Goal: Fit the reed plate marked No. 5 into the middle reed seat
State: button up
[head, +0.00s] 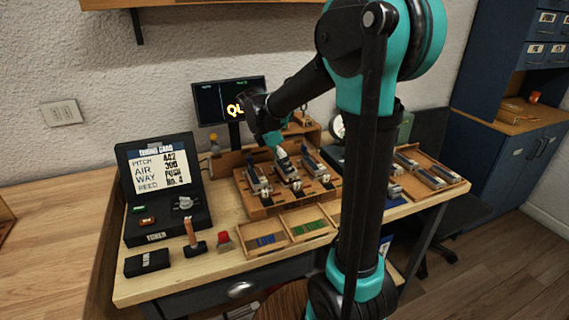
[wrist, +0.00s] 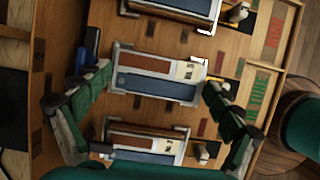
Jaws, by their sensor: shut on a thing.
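My gripper (head: 283,150) is over the middle of the wooden reed block (head: 262,211). In the wrist view, my gripper (wrist: 157,82) has its fingers at the two ends of the middle reed plate (wrist: 150,82), shut on it.
A tray (head: 288,237) with blue and green strips stands in front of the block. A tray with more plates (head: 433,178) is at the right. The tuning card (head: 160,168) seems to read reed No. 4. A red-topped item (head: 223,237) stands at the front.

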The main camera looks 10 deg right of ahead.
jog(key=shift+f, duration=0.5)
dwell(1.2)
jog(key=o, duration=0.9)
jog(key=v, duration=1.2)
